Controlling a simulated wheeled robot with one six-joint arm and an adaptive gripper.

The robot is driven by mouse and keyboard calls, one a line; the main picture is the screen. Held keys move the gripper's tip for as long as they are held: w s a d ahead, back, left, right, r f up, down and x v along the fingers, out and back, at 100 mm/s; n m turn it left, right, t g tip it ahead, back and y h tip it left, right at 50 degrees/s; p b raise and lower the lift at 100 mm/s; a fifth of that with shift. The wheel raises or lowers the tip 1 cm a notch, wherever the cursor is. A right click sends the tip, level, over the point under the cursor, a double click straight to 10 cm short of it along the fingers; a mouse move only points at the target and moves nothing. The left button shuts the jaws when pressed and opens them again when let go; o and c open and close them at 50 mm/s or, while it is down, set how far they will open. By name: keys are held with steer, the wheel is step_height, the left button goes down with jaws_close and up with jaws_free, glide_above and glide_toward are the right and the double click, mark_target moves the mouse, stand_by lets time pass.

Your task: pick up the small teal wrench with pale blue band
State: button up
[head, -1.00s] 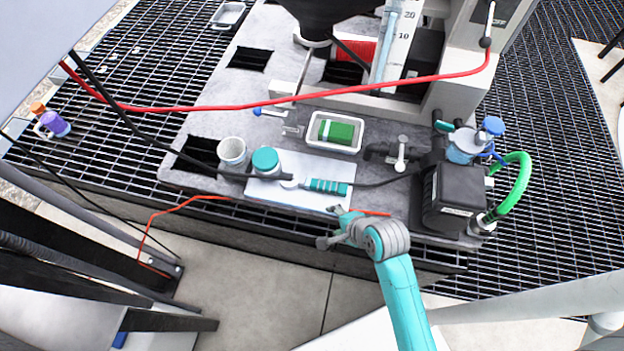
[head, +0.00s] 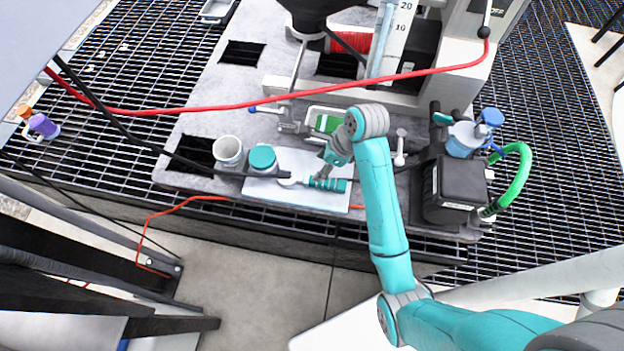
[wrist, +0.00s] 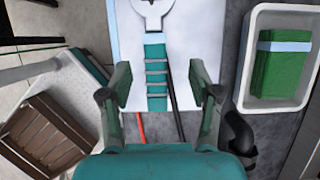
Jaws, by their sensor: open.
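The small teal wrench lies flat on a white sheet. In the head view its teal ribbed handle (head: 328,185) points right and its pale open-jawed head lies to the left. In the wrist view the wrench (wrist: 156,80) runs up the middle, jaw at the top, with a pale blue band below the jaw. My gripper (wrist: 160,82) is open, its two fingers on either side of the handle in the picture, apart from it. In the head view my gripper (head: 322,174) is just above the handle; the exact height gap cannot be told.
The white sheet (head: 300,160) also bears a teal-lidded jar (head: 262,160), with a white cup (head: 228,151) to its left. A white tray with a green block (wrist: 285,65) stands beside the sheet. Black and red cables cross nearby. A black box (head: 455,188) stands right.

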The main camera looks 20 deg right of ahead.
mark_target(312, 181)
steer(key=x, duration=0.2)
steer(key=shift+f, duration=0.25)
steer(key=shift+s+x, duration=0.2)
steer(key=shift+x, duration=0.7)
steer(key=shift+s+x, duration=0.2)
steer(key=shift+x, duration=0.65)
steer(key=shift+s+x, duration=0.2)
steer(key=shift+x, duration=0.7)
steer(key=shift+d+f, duration=0.1)
steer(key=shift+f, duration=0.05)
jaws_close()
